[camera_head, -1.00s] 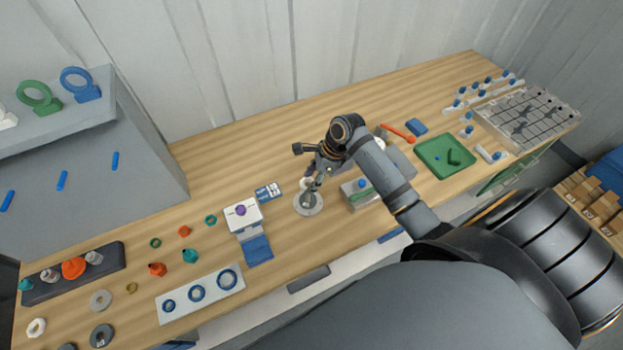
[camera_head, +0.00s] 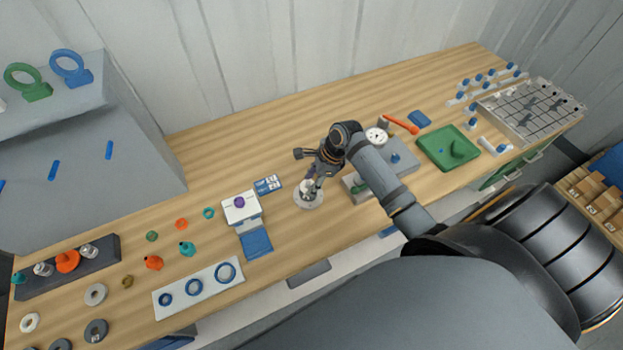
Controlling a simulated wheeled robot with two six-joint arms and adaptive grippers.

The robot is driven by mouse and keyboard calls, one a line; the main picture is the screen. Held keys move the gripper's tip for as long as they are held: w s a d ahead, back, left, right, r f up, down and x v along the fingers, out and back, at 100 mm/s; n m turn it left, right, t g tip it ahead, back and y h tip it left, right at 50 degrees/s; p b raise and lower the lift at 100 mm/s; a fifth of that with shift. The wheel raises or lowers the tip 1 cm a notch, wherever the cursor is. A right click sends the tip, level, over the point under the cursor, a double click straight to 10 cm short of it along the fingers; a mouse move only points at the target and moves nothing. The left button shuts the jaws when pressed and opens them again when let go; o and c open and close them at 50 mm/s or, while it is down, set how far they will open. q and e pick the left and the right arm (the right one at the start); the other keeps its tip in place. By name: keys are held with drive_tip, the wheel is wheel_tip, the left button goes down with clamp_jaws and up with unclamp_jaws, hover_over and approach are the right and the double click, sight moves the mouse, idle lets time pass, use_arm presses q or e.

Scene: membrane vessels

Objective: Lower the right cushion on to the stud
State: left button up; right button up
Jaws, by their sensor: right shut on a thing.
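My right gripper (camera_head: 311,184) is over a pale round base (camera_head: 309,201) on the middle of the bench. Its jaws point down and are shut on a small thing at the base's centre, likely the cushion. The fingers mostly hide it, so its shape and any gap to the stud cannot be told. The stud itself is not clearly visible. My left gripper is not in the picture.
Left of the base stand a white block with a purple knob (camera_head: 240,207) and a blue-and-white card (camera_head: 267,184). Right of it are a grey box (camera_head: 355,188), a dial gauge (camera_head: 376,136) and a green tray (camera_head: 434,155). Bare wood lies behind the base.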

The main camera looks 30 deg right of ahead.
drive_tip(key=o, duration=0.9)
drive_tip(key=v, duration=1.2)
drive_tip(key=shift+s, duration=0.1)
